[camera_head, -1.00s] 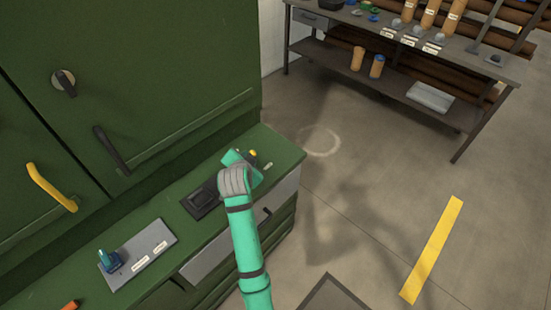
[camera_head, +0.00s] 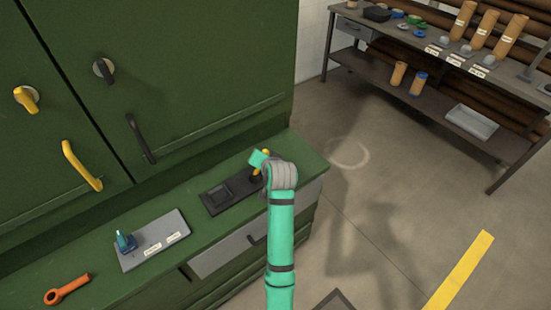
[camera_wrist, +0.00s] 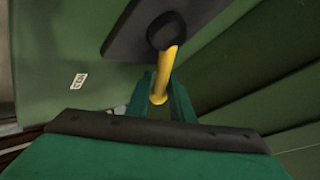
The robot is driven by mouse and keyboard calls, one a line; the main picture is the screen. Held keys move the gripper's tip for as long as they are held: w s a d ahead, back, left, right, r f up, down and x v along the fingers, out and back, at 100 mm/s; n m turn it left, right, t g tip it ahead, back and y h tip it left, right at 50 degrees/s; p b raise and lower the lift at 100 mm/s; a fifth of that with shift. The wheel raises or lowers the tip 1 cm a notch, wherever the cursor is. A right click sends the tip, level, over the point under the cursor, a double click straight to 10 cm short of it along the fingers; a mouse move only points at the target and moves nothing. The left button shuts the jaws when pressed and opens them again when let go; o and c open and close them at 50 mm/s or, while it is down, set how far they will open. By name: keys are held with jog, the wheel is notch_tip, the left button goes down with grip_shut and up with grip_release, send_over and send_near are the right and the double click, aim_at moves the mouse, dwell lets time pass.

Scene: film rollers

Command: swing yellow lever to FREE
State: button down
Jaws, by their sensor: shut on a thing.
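The yellow lever (camera_wrist: 165,75) rises from a round black pivot (camera_wrist: 167,31) on a dark plate (camera_wrist: 130,30) in the wrist view. My gripper (camera_wrist: 160,92) is shut on the lever, with its teal fingers on either side of the yellow bar. In the head view, the lever's yellow tip (camera_head: 265,153) shows beside my gripper (camera_head: 261,161), above the right end of the dark plate on the green bench. My wrist hides much of the lever there. A small white label (camera_wrist: 76,82) lies on the green top beside the plate; I cannot read it for certain.
A grey plate (camera_head: 137,257) with a blue-teal knob (camera_head: 125,241) lies left on the bench (camera_head: 95,265). An orange ring-ended tool (camera_head: 67,289) lies near its front. The green cabinet (camera_head: 200,60) stands close behind. Open floor lies right, before a shelf table (camera_head: 440,58).

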jog(key=shift+w+d+r, duration=0.1)
jog(key=shift+w+r, duration=0.1)
jog(key=shift+r, duration=0.2)
jog(key=c, duration=1.7)
grip_release()
jog(key=shift+f, duration=0.2)
jog(key=shift+s, duration=0.1)
jog(key=v, duration=1)
jog(key=shift+s+r, duration=0.25)
jog(key=shift+s, duration=0.05)
